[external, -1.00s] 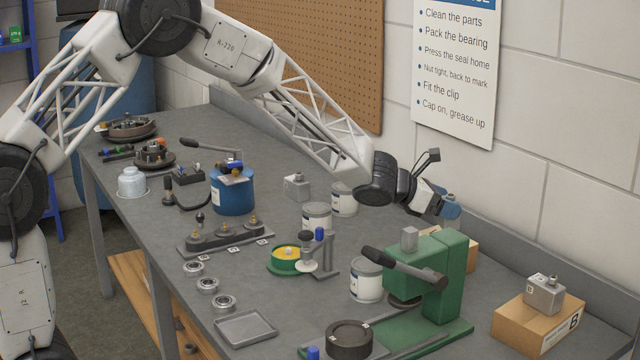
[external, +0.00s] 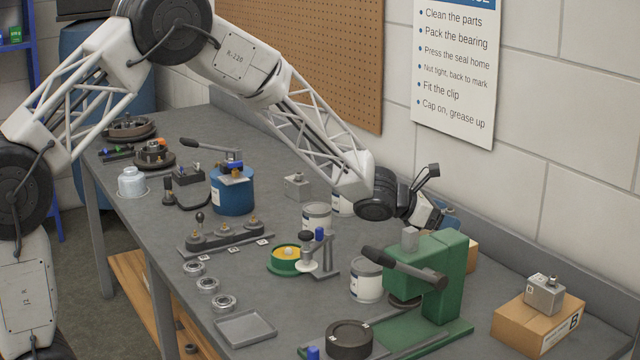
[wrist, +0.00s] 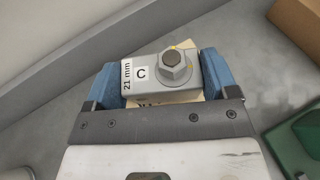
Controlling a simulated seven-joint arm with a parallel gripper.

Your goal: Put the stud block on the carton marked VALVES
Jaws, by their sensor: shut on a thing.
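The stud block (wrist: 165,70) is grey, with a hex nut and stud on top and a label reading 21 mm C. In the wrist view it sits between the blue fingers of my gripper (wrist: 162,80), which is shut on it. A cream surface with partly covered dark letters (wrist: 148,103) shows just beneath the block; I cannot read it fully or tell whether they touch. In the external view my gripper (external: 448,215) is low behind the green press, which hides the held block. A carton (external: 473,256) shows only as a tan edge behind that press.
The green press (external: 440,280) stands close in front of my gripper. A carton marked B (external: 540,325) with another grey block (external: 545,294) on it stands to the right. Cans and a third grey block (external: 297,186) stand left. The wall is close behind.

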